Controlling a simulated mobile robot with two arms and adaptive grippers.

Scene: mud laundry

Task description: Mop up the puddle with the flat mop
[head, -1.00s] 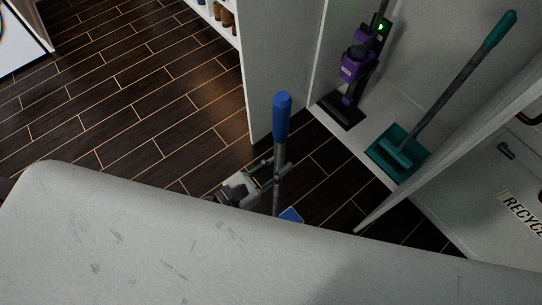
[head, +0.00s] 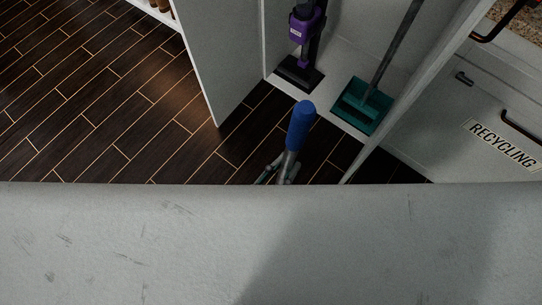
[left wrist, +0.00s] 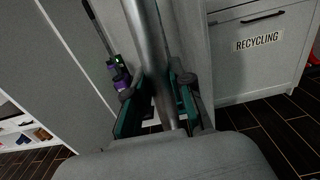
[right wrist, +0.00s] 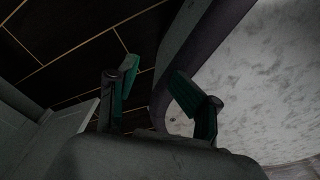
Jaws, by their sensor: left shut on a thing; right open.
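The flat mop's blue grip (head: 301,124) and the top of its grey pole stand tilted in the head view. My left gripper (head: 282,169) is shut around the pole below the grip, partly hidden behind a large pale surface of my own body. In the left wrist view the pole (left wrist: 151,45) runs between the two teal-padded fingers of my left gripper (left wrist: 160,108). The mop head is hidden. My right gripper (right wrist: 165,90) is open and empty in its wrist view, above dark floor. No puddle shows in any view.
An open cabinet holds a purple vacuum (head: 305,30) and a teal dustpan (head: 362,105). A recycling drawer (head: 490,140) is at right. Dark plank floor (head: 90,90) is clear at left.

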